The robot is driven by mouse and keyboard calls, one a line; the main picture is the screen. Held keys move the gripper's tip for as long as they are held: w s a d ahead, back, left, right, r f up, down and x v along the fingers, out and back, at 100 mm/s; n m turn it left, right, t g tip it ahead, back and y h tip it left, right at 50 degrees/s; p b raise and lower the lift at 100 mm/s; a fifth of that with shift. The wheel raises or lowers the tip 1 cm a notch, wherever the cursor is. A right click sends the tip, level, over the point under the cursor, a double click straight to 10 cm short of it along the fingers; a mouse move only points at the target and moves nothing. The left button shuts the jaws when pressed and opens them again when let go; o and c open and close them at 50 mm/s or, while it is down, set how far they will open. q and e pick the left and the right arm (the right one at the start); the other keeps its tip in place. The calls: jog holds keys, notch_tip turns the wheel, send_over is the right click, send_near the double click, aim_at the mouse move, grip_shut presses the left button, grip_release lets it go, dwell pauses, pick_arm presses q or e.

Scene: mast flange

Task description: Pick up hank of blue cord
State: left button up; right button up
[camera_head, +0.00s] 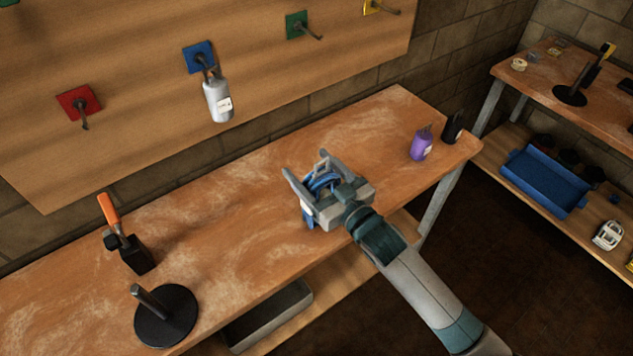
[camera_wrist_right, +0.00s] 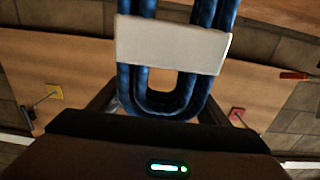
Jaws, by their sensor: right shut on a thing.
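The hank of blue cord (camera_head: 323,182) shows between the fingers of my right gripper (camera_head: 318,180) in the head view, above the wooden bench. In the right wrist view the hank (camera_wrist_right: 162,95) is a set of blue loops with a pale band (camera_wrist_right: 172,44) around them, close in front of the camera. My right gripper is shut on the hank; its fingers are partly hidden behind the cord in the wrist view. My left gripper is not in view.
The bench (camera_head: 230,215) holds a black disc stand (camera_head: 166,317), a block with an orange-handled tool (camera_head: 137,255), a purple bottle (camera_head: 421,145) and a black bottle (camera_head: 453,128). A pegboard (camera_head: 150,110) has coloured hooks, and a grey bottle (camera_head: 218,100) hangs from the blue one (camera_head: 197,56).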

jog(key=shift+r, duration=0.1)
